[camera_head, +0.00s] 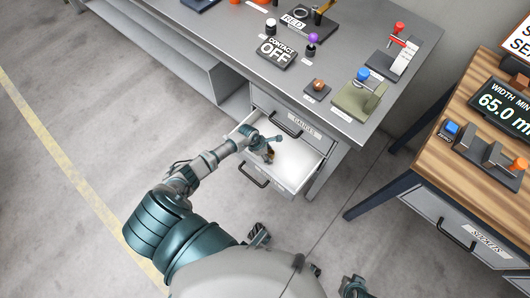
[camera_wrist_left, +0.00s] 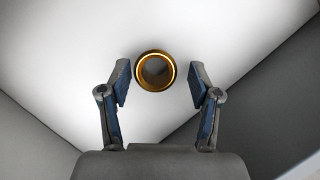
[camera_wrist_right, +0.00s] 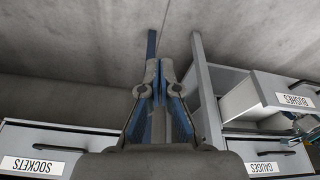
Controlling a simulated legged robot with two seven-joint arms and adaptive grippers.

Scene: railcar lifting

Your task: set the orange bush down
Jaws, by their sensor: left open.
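The orange bush (camera_wrist_left: 143,84) is a short ring with a bright orange rim, seen end-on in the left wrist view. It rests on the white floor of the open drawer (camera_head: 297,163). My left gripper (camera_head: 268,154) is inside this drawer, pointing down at the bush. In the left wrist view its two fingers (camera_wrist_left: 160,84) are spread on either side of the bush, with gaps on both sides. In the head view the gripper mostly hides the bush. My right gripper (camera_wrist_right: 161,75) has its fingers together, with nothing visible between them, away from the drawer.
The grey bench top (camera_head: 225,45) above the drawer holds a green block with a blue knob (camera_head: 360,97), a purple-topped part (camera_head: 312,40) and a CONTACT OFF sign (camera_head: 277,52). A wooden-topped bench (camera_head: 428,140) stands at the right. The open drawer's label reads BUSHES (camera_wrist_right: 294,100).

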